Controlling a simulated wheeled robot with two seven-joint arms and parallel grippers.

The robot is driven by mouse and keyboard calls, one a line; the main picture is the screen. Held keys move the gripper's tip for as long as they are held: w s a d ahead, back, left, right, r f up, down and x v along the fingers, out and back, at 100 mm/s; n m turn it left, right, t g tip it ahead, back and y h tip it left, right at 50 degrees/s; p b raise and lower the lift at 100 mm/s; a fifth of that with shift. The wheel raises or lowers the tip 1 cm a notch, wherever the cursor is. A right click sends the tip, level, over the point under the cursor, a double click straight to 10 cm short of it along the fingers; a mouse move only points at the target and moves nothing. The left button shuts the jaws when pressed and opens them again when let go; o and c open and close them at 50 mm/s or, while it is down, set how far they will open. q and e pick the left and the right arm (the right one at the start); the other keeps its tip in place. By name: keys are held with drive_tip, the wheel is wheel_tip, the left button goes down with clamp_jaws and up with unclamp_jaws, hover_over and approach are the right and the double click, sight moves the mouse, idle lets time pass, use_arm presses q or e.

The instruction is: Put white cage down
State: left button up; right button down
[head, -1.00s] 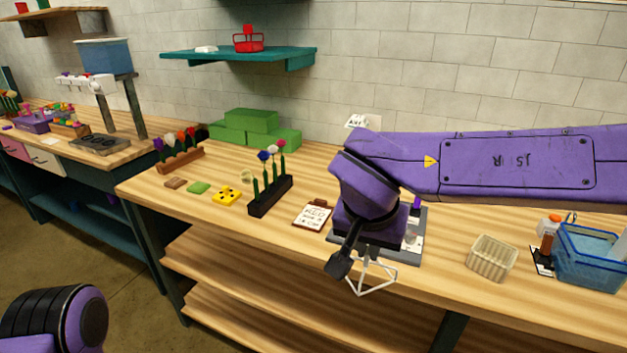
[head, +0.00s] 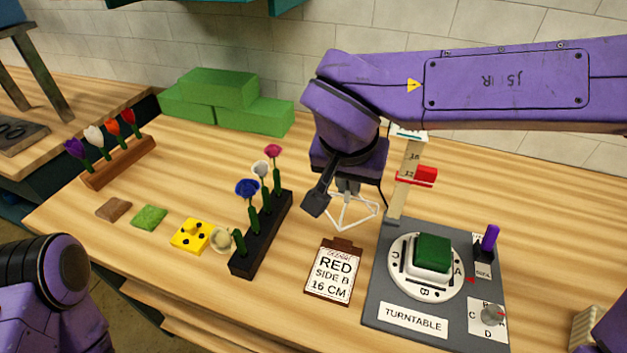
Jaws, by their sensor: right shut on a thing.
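The white cage (head: 354,222), a small wire frame, hangs below my right gripper (head: 345,190). The gripper is shut on its top and points down, and partly hides it. The cage is above the wooden table between the dark flower rack and the turntable, behind the order card. I cannot tell whether its lower wires touch the table. Part of my left arm shows at the lower left, but its gripper is out of view.
The dark rack (head: 244,262) with several flowers stands left of the cage. The order card (head: 333,277) lies in front. The grey turntable board (head: 372,302) with a green block (head: 433,251) and a height gauge (head: 409,178) are to the right. Green blocks (head: 267,117) lie behind left.

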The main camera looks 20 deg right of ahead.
drive_tip(key=w+f, duration=0.3)
drive_tip(key=w, duration=0.1)
drive_tip(key=w+f+p, duration=0.1)
drive_tip(key=w+f, duration=0.2)
drive_tip(key=w, duration=0.1)
drive_tip(key=w+f+p, duration=0.1)
drive_tip(key=w+f, duration=0.3)
drive_tip(key=w, duration=0.1)
drive_tip(key=shift+d+f, duration=0.1)
drive_tip(key=shift+d, duration=0.1)
drive_tip(key=shift+s+f, duration=0.9)
drive_tip(key=shift+f, duration=0.05)
drive_tip(key=shift+w+f, duration=0.15)
drive_tip(key=shift+w, duration=0.15)
drive_tip(key=c, duration=1.5)
unclamp_jaws()
drive_tip(key=shift+f, duration=0.1)
drive_tip(key=shift+o, duration=1.4)
drive_tip(key=shift+s, duration=0.15)
drive_tip(key=shift+a+r, duration=0.1)
drive_tip(key=shift+r, duration=0.3)
use_arm(q)
drive_tip(key=shift+s+r, duration=1.1)
use_arm(e)
drive_tip(key=v, duration=1.1)
drive_tip(key=shift+s+r, duration=0.15)
drive_tip(key=shift+r, duration=0.05)
